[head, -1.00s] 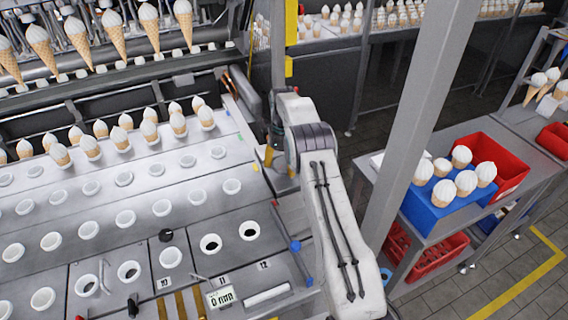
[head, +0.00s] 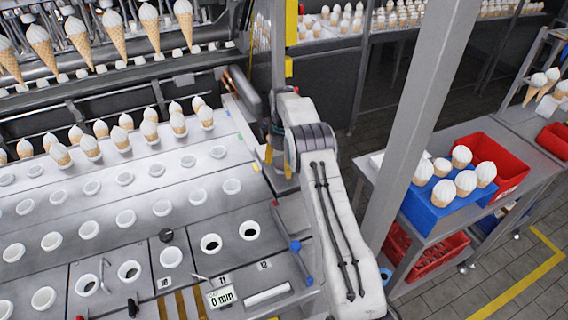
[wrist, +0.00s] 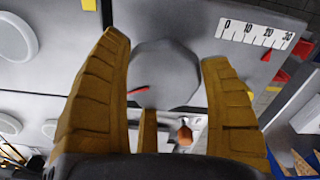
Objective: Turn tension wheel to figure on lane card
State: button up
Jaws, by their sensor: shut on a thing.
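The tension wheel (wrist: 165,75) is a grey many-sided knob, seen from above in the wrist view. My gripper (wrist: 165,50) has its two yellow-brown fingers on either side of it, shut on it. A red mark (wrist: 138,89) lies on the wheel's left part. A white scale card (wrist: 255,35) reading 0, 10, 20, 30 lies beyond the wheel at upper right. In the head view my gripper (head: 279,160) points down at the right end of the machine, and the wheel is hidden there. The lane card (head: 222,298) at lower middle appears to read 0 min.
Rows of white cups (head: 126,218) and several cones (head: 122,137) fill the machine top on the left. A grey post (head: 418,120) stands right of my arm. A blue tray (head: 432,215) of cones and a red bin (head: 490,150) sit on the cart at right.

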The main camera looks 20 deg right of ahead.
aim_at(282, 162)
jog(key=o, duration=0.8)
jog(key=shift+w+a+r, duration=0.1)
jog(key=shift+w+r, duration=0.15)
jog(key=shift+w, duration=0.1)
jog(key=shift+c, duration=0.2)
jog(key=o, duration=0.3)
jog(key=shift+a+f, duration=0.1)
jog(key=shift+f, duration=0.05)
jog(key=shift+o, duration=0.6)
jog(key=shift+s, duration=0.1)
jog(key=shift+r, duration=3.75)
